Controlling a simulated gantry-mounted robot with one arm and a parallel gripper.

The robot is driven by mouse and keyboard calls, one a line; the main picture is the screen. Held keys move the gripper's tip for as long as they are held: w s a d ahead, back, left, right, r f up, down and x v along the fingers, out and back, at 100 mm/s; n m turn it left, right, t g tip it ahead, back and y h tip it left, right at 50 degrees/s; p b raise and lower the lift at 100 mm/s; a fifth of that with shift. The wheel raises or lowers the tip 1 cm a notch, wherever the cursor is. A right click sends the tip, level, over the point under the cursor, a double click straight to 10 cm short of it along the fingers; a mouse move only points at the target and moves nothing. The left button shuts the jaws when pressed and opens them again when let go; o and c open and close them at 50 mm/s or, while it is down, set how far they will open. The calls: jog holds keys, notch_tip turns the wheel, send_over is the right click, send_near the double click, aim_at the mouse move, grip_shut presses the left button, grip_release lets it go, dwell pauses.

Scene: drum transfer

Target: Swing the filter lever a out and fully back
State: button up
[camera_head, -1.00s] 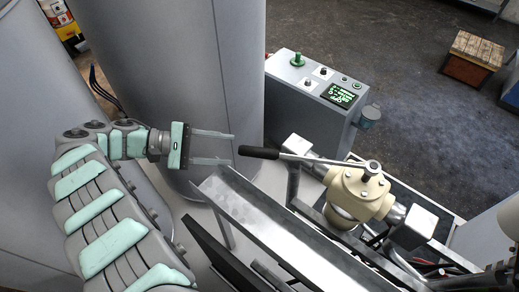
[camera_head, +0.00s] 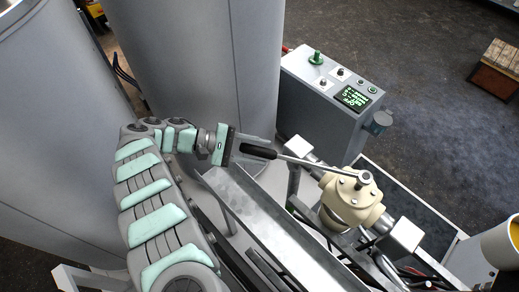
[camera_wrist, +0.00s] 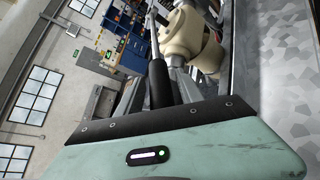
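The filter lever is a thin metal rod with a black grip (camera_head: 258,151), running from the cream filter housing (camera_head: 350,202) toward my gripper. My gripper (camera_head: 262,150) is at the grip's free end, with its fingers open on either side of it. In the wrist view the black grip (camera_wrist: 159,84) lies between the two grey fingers, its end close to the palm. The fingers look near the grip, but contact is not clear. The lower finger is partly hidden in the head view.
A metal channel (camera_head: 275,223) runs just below my gripper. A grey control box (camera_head: 323,105) with a green screen and knobs stands behind the lever. Large grey drums (camera_head: 185,70) stand behind my arm. Pipes and cables lie around the housing.

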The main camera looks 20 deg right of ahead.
grip_shut()
dwell(1.2)
